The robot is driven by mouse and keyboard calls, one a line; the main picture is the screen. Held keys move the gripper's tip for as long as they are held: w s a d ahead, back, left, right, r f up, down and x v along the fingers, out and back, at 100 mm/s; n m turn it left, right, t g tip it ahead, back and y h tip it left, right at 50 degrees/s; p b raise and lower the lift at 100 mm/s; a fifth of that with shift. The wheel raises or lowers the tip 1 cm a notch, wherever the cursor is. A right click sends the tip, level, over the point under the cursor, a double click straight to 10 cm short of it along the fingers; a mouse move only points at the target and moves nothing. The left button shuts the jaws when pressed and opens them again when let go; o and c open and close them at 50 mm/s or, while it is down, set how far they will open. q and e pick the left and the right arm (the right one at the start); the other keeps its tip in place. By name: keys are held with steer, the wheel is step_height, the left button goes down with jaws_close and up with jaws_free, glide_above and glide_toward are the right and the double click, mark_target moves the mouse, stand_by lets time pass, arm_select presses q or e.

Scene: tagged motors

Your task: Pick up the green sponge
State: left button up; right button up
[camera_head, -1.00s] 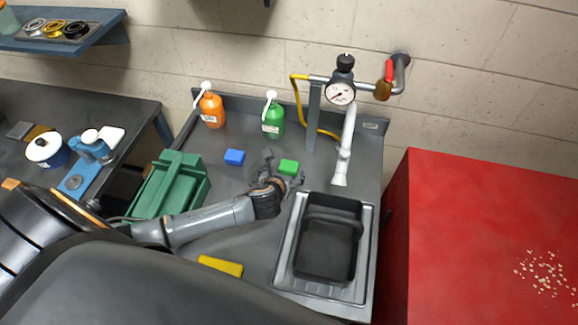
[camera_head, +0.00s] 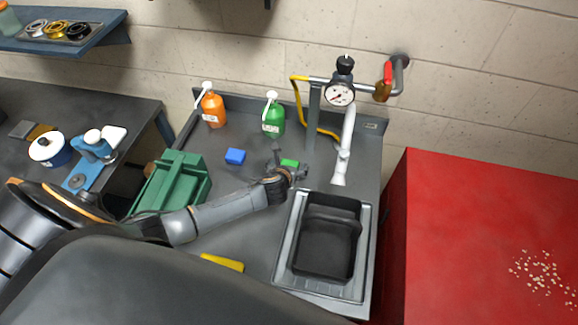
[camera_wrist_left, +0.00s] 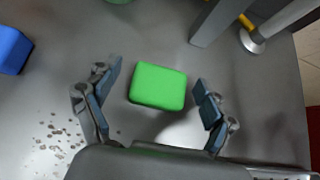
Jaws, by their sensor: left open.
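The green sponge (camera_head: 290,162) lies flat on the grey counter beside the sink, partly hidden by my left gripper in the head view. In the left wrist view the sponge (camera_wrist_left: 158,86) shows whole, between the spread fingers and slightly beyond their tips. My left gripper (camera_head: 289,162) is open and empty. Its two fingers (camera_wrist_left: 157,82) stand to either side of the sponge with a gap on both sides. My right gripper does not show.
A blue sponge (camera_head: 235,156) lies to the left and a yellow one (camera_head: 222,262) nearer me. Orange (camera_head: 212,109) and green (camera_head: 273,119) bottles stand behind. A pipe with a gauge (camera_head: 340,93) rises behind the sink (camera_head: 283,272). A green crate (camera_head: 199,187) stands left.

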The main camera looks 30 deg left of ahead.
arm_select(q)
steer(key=c, duration=0.9)
steer(key=shift+r, duration=0.1)
steer(key=shift+c, duration=0.2)
